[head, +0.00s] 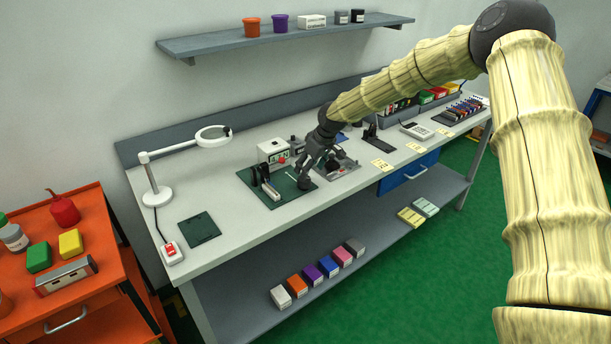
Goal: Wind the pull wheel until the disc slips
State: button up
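My gripper (305,181) points down at the front right part of a dark green base plate (287,202) on the long grey bench. A small fixture with dark uprights and a pale block (270,187) stands on the left part of this plate. My gripper's fingers hide the spot beneath them. I cannot make out the pull wheel or the disc; they are too small or behind the gripper. I cannot tell whether the fingers are open or shut, or touching anything.
A white box (273,153) with a red button and a grey tray (345,170) stand close by. A magnifier lamp (213,137) and a dark green mat (199,230) are to the left. A shelf (290,37) hangs above.

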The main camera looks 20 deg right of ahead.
jog(key=shift+p+x, duration=0.85)
jog(key=shift+x, duration=2.25)
jog(key=shift+r, duration=0.1)
jog(key=c, duration=1)
